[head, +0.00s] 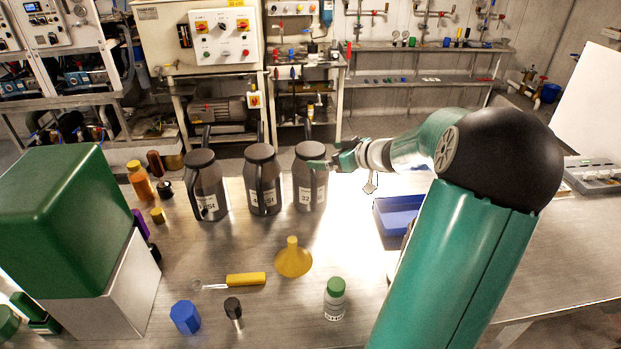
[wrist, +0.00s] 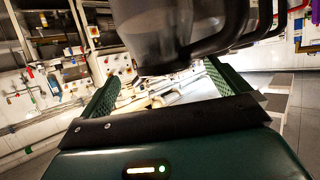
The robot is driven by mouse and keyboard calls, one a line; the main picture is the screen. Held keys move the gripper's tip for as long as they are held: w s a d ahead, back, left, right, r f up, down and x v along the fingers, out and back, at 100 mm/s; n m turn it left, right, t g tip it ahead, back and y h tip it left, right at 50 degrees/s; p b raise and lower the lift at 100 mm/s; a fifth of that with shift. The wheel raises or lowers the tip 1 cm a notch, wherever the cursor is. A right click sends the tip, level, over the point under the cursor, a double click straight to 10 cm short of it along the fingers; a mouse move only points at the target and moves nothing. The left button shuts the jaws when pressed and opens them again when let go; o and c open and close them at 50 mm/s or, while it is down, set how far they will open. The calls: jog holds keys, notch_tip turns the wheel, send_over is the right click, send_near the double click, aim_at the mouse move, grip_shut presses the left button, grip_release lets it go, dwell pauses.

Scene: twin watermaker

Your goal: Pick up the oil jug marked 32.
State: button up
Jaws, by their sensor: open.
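Three dark grey jugs with black lids stand in a row on the metal bench. The right one, the jug marked 32 (head: 309,180), has a white label and stands upright. The middle jug (head: 263,182) and left jug (head: 207,187) carry other labels, partly hard to read. My gripper (head: 332,160) is at the upper right side of the jug marked 32, with a fingertip overlapping its edge in the head view. In the wrist view a dark jug body and handle (wrist: 185,30) fill the top, ahead of and between my spread green fingers (wrist: 160,82). I cannot tell whether they touch.
A blue tray (head: 398,214) lies right of the jugs. A yellow funnel (head: 293,260), a yellow-handled tool (head: 245,280) and a green-capped bottle (head: 334,299) lie or stand in front. A green-topped box (head: 75,225) fills the left. Small bottles stand left of the jugs.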

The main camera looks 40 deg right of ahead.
aim_at(314, 154)
jog(key=x, duration=0.5)
jog(key=shift+w+a+f, duration=0.15)
jog(key=shift+w+a, duration=0.1)
jog(key=shift+w, duration=0.1)
jog(key=shift+c, duration=0.4)
jog(key=c, duration=1.8)
jog(key=shift+o, duration=0.2)
